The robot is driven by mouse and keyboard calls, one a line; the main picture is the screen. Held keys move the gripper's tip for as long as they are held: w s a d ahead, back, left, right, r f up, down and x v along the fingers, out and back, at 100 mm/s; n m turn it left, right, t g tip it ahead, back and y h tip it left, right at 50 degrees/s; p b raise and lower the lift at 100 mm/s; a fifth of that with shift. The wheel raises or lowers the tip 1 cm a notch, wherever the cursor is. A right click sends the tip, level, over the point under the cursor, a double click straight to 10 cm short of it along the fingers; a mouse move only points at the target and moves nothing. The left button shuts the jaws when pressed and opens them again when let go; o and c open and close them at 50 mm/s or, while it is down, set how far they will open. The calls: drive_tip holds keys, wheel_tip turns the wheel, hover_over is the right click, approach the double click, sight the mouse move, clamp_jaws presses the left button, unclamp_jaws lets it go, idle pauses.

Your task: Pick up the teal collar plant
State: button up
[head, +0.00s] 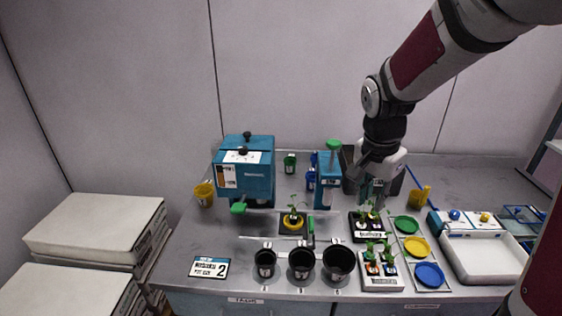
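Small green plants stand in a black labelled tray (370,236) at the right middle of the bench. Their collars are too small and partly covered, so I cannot tell which one is teal. Another plant (293,217) sits in a yellow ring on a dark square plate. My gripper (374,196) points down just behind and above the black tray's plants. Its fingers are small and dark here, so their opening and any contact with a plant are unclear.
Three black pots (301,264) line the front edge. Green (406,224), yellow (417,246) and blue (429,274) discs lie right of the trays. A blue machine (246,171) and a blue stand (328,182) are behind. A white basin (484,257) is at right.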

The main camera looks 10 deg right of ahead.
drive_tip(key=w+d+f+m+g, duration=0.1)
drive_tip(key=w+d+f+m, duration=0.25)
drive_tip(key=f, duration=0.45)
hover_over(369, 247)
drive_tip(key=a, duration=0.1)
drive_tip(key=f, duration=0.6)
drive_tip(key=shift+s+a+f, duration=0.2)
drive_tip(key=shift+s+f, duration=0.15)
drive_tip(key=shift+f, duration=0.05)
drive_tip(key=shift+w+d+f+p, duration=0.1)
drive_tip(key=shift+d+f+p, duration=0.15)
drive_tip(key=shift+f, duration=0.8)
drive_tip(key=shift+w+d+f+p, duration=0.1)
drive_tip(key=shift+d+f+p, duration=0.15)
drive_tip(key=shift+f, duration=0.85)
drive_tip(key=shift+d+f+p, duration=0.15)
drive_tip(key=shift+f+p, duration=0.1)
drive_tip(key=shift+f, duration=0.8)
clamp_jaws()
